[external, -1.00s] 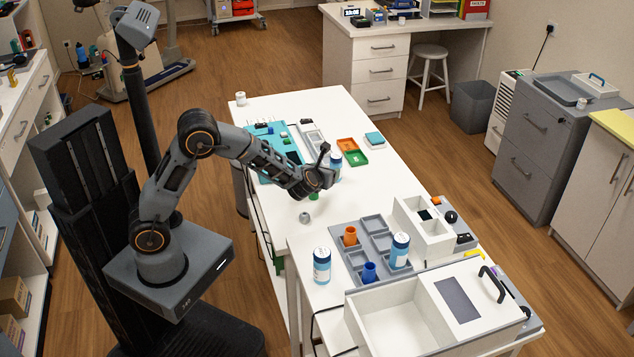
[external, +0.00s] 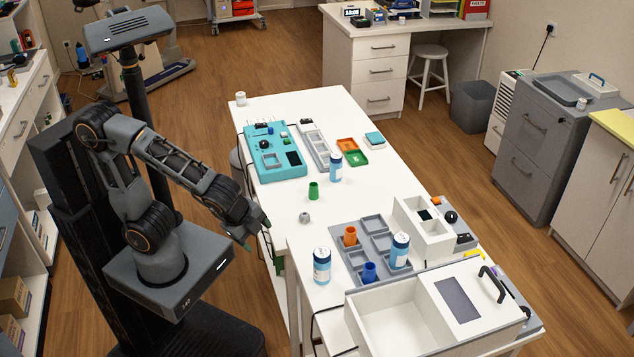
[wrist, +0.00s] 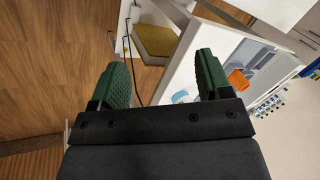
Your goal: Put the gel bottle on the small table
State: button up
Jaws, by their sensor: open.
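Several blue-and-white bottles stand upright; I cannot tell which is the gel bottle. One bottle (external: 335,167) is on the long white table (external: 270,202), near its middle. Another bottle (external: 321,267) stands on the nearer, smaller white table (external: 310,300), left of a grey sectioned tray. A third bottle (external: 400,251) stands on that tray. My gripper (external: 257,236) is off the left side of the tables, apart from every bottle. In the wrist view my gripper (wrist: 162,82) is open with nothing between its green fingers; a light-blue round top (wrist: 180,97) shows near the right finger.
The grey tray (external: 352,257) holds an orange cup (external: 350,236) and a blue cup (external: 370,272). A white open box (external: 395,330) stands in front. A green cup (external: 314,190) and a small grey piece (external: 304,217) are on the long table. A teal panel (external: 262,165) lies farther back.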

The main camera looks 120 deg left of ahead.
jog(key=shift+o, duration=0.4)
jog(key=s+d+n+t+h, duration=0.1)
jog(key=s+d+n+h, duration=0.1)
jog(key=d, duration=0.8)
jog(key=shift+s+d+n+h, duration=0.2)
jog(key=shift+s+n+h, duration=0.2)
jog(key=shift+s+h, duration=0.5)
jog(key=shift+w, duration=0.2)
